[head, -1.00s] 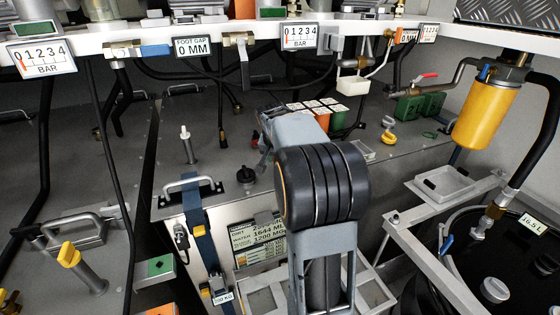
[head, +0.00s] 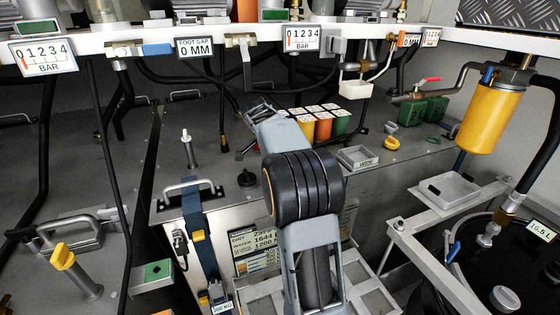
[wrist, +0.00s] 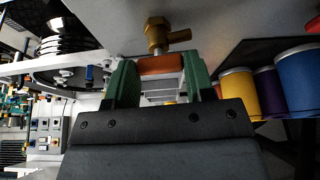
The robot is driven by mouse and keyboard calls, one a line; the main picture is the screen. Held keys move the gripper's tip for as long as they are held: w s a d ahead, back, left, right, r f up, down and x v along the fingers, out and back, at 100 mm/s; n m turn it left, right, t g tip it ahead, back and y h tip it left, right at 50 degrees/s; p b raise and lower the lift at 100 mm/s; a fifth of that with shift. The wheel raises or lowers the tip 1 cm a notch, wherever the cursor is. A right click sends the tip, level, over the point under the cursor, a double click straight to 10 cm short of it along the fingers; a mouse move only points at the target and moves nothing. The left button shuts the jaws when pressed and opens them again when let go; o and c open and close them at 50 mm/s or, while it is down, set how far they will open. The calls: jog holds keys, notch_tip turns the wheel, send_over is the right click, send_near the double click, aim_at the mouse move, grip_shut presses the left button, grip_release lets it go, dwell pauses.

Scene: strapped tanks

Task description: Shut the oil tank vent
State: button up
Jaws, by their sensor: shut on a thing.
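My gripper (head: 262,112) reaches over the grey tank top (head: 220,140), beside a row of coloured jars. In the wrist view its green fingers (wrist: 160,88) are shut on an orange piece (wrist: 160,64). A brass fitting (wrist: 157,34) with a side stub stands directly beyond the orange piece, seemingly joined to it. Whether this is the oil tank vent cannot be told for sure. In the head view, the held piece is hidden by the gripper and arm. A white-tipped post (head: 187,150) and a black cap (head: 246,178) stand on the tank top.
Coloured jars with pale lids (head: 322,124) stand right of my gripper; some show in the wrist view (wrist: 238,90). A white shelf (head: 215,30) with gauges and hanging black hoses runs above. A small tray (head: 358,157) and a yellow cap (head: 391,142) lie further right.

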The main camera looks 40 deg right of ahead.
jog(key=shift+m, duration=0.7)
jog(key=o, duration=0.9)
jog(key=shift+w+a+r+b, duration=0.1)
jog(key=shift+a+r+b, duration=0.15)
jog(key=shift+r, duration=0.25)
jog(key=shift+w+a+r+b, duration=0.25)
jog(key=shift+a+r+b, duration=0.3)
jog(key=shift+a+r, duration=0.25)
jog(key=w+a, duration=0.1)
jog(key=a, duration=0.2)
jog(key=w+a+b, duration=0.1)
jog(key=a, duration=0.3)
jog(key=a+b, duration=0.1)
jog(key=a, duration=0.2)
jog(key=shift+w+a+r, duration=0.1)
jog(key=shift+w+a, duration=0.2)
jog(key=shift+w, duration=0.1)
